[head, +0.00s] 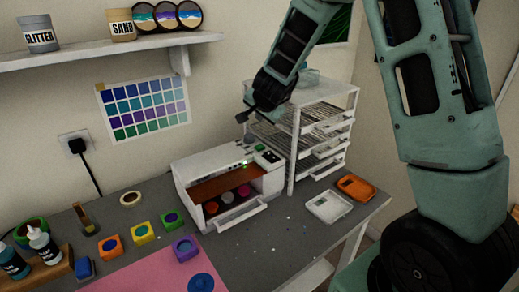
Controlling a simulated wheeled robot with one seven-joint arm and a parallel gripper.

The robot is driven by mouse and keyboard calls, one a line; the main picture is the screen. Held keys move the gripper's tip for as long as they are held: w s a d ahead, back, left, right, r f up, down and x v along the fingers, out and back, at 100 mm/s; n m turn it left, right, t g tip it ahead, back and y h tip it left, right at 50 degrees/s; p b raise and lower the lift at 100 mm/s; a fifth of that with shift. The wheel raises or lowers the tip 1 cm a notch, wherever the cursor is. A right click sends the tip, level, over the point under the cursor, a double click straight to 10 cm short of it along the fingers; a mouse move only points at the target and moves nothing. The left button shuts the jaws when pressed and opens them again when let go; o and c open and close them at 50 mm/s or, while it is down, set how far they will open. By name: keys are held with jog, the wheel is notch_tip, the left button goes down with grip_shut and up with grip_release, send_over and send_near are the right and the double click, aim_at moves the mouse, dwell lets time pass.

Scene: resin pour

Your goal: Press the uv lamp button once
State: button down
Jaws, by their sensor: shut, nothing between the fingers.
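The UV lamp (179,177) is a white box on the grey table, with an open orange-brown front and round coloured pieces inside. A small dark control panel (268,155) with a green mark sits on its top right, and a small green light shows on its front edge. Which spot is the button is too small to tell. My gripper (243,118) is shut and empty, in front of the rack's upper left and above the lamp in the picture. A gap shows between it and the lamp.
A white drawer rack (294,150) stands right behind the lamp. A white tray (327,207) and an orange tray (356,188) lie at the table's right. Several small colour pots, bottles and a pink mat (150,275) occupy the left and front. A shelf (110,47) hangs above.

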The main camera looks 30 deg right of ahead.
aim_at(260, 148)
notch_tip(260, 148, down, 8)
jog(key=b, duration=0.7)
dwell(1.6)
jog(key=shift+f+b, duration=0.3)
jog(key=shift+f, duration=0.05)
jog(key=shift+f+b, duration=0.35)
jog(key=shift+f, duration=0.1)
dwell(0.6)
jog(key=shift+r, duration=0.1)
jog(key=shift+r+p, duration=0.75)
jog(key=shift+p, duration=0.15)
notch_tip(260, 148, up, 5)
jog(key=p, duration=0.5)
jog(key=shift+r, duration=0.15)
